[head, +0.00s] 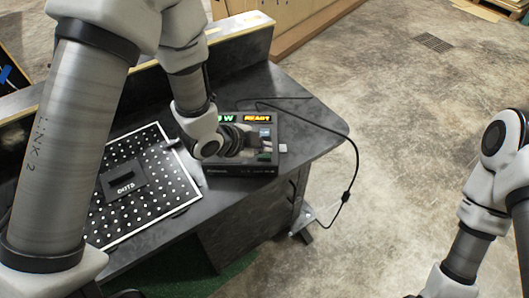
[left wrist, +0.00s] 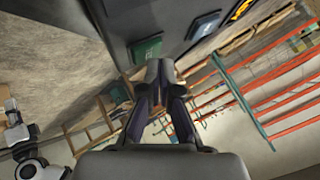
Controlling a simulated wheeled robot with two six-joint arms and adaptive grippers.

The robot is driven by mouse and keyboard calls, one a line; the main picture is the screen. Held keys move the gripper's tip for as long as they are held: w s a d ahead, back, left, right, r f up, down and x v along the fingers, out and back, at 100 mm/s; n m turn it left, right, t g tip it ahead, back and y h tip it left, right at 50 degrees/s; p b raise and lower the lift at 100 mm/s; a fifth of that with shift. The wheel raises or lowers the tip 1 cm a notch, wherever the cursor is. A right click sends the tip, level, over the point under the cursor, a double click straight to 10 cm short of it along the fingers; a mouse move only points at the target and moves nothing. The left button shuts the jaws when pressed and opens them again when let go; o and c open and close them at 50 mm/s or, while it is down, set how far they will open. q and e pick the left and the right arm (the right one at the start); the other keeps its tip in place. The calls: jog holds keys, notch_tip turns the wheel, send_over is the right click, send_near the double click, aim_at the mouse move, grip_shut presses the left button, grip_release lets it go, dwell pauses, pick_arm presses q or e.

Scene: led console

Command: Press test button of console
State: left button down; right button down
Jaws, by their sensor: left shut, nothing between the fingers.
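The console (head: 228,170) is a dark box on the table, with a green "W" readout (head: 229,119) and an orange "READY" readout (head: 257,118). A green button (head: 264,157) and a blue button (head: 265,132) show at its right side. In the left wrist view, the green button (left wrist: 145,50) and the blue button (left wrist: 204,24) are on the dark panel; I cannot read their labels. My left gripper (head: 249,150) is over the console and hides part of its face. Its shut, empty fingertips (left wrist: 160,70) appear close to the green button; I cannot tell whether they touch.
A white-edged perforated board (head: 150,205) with a black block (head: 123,183) lies left of the console. A black cable (head: 346,193) hangs over the table's right edge. My right arm is at the right edge, over open floor.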

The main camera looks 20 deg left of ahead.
aim_at(263, 155)
pick_arm(q)
jog(key=shift+f+b, duration=0.4)
jog(key=shift+f, duration=0.05)
dwell(0.4)
jog(key=shift+r, duration=0.15)
jog(key=shift+r+p, duration=0.75)
jog(key=shift+p, duration=0.05)
notch_tip(263, 155, up, 5)
jog(key=p, duration=0.4)
dwell(0.3)
dwell(0.4)
